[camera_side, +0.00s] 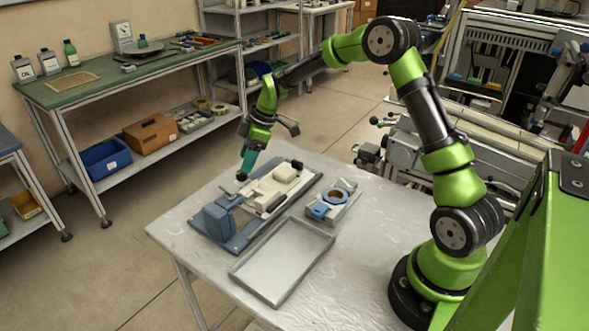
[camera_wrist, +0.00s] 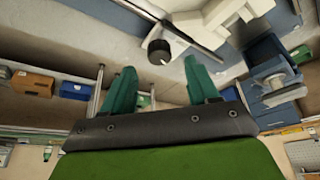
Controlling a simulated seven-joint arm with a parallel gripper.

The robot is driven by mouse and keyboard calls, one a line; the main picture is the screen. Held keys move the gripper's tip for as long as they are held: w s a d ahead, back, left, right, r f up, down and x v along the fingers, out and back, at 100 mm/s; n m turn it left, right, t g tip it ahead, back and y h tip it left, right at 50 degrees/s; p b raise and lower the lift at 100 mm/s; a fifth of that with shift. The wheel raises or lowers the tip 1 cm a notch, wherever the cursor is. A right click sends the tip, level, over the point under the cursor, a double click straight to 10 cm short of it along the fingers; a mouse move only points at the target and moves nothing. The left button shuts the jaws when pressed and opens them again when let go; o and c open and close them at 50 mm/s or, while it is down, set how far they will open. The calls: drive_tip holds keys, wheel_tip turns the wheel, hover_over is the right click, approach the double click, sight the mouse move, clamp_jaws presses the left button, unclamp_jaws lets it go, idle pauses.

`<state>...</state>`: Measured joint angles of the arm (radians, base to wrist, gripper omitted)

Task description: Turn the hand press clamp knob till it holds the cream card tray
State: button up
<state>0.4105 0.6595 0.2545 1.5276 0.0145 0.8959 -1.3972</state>
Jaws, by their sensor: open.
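The hand press is a blue fixture (camera_side: 218,224) on the pale table. The cream card tray (camera_side: 275,188) lies on it, and a cream part also shows at the top of the wrist view (camera_wrist: 222,22). The round black clamp knob (camera_wrist: 158,52) sits on the fixture's side, with its face toward the wrist camera. My gripper (camera_wrist: 158,66) is open, with its teal fingertips apart on either side of the knob in the picture. In the side view my gripper (camera_side: 245,168) points down just over the dark knob (camera_side: 241,177). I cannot tell whether the fingers touch it.
An empty grey tray (camera_side: 283,262) lies at the table's front. A blue and brown reel on a small stand (camera_side: 332,203) is right of the press. A green-topped bench (camera_side: 130,70) with bins below stands behind. The table's left front corner is clear.

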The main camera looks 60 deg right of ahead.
sight(242, 175)
drive_tip(key=shift+x, duration=2)
drive_tip(key=shift+c, duration=0.3)
drive_tip(key=c, duration=1)
